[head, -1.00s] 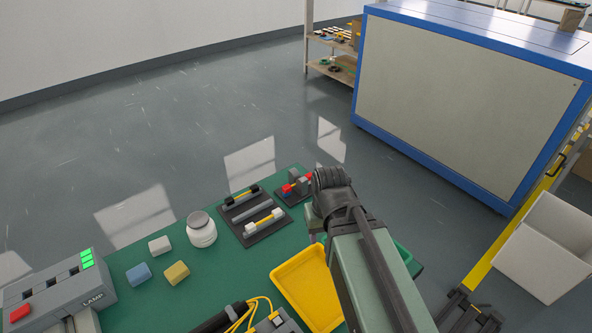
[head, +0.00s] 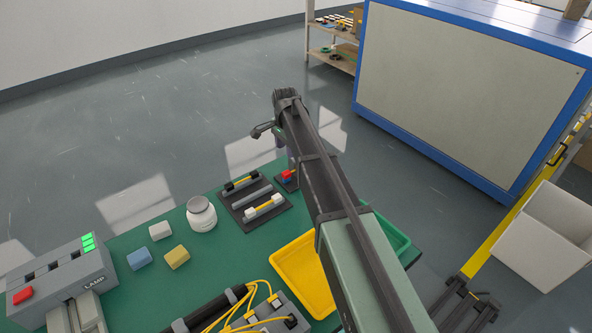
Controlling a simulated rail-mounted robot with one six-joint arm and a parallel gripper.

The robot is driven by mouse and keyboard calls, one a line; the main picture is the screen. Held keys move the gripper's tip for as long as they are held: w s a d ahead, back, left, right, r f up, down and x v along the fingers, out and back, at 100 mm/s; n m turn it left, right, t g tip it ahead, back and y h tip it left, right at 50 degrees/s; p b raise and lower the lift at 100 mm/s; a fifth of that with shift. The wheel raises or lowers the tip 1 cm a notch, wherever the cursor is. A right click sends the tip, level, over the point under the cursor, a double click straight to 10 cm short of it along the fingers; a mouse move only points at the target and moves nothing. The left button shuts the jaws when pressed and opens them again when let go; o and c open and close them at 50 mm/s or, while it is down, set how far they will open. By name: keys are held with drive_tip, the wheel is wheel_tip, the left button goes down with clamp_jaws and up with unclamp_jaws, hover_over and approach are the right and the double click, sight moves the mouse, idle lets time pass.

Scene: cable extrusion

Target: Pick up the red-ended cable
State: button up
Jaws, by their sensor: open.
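A small item with red on it (head: 287,174) sits on a dark stand at the back right of the green table, in the head view. My arm covers its right part, so I see only one red end and cannot make out a whole cable. My gripper (head: 291,158) is at the far end of my arm, just above and beside the red part. It is open but mostly hidden behind my arm. I cannot tell whether it touches the item.
A dark rack (head: 255,208) holds a black-ended and a white-ended yellow cable. A white jar (head: 201,214), several small blocks, a yellow tray (head: 290,262), a green tray (head: 392,238) and a grey lamp box (head: 50,275) stand on the table. Yellow wires (head: 262,290) lie at the front.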

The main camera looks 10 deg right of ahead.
sight(288, 172)
wheel_tip(288, 172, down, 11)
drive_tip(key=b, duration=1)
drive_tip(key=shift+s+r, duration=0.1)
drive_tip(key=shift+r, duration=0.2)
drive_tip(key=shift+c, duration=0.3)
clamp_jaws()
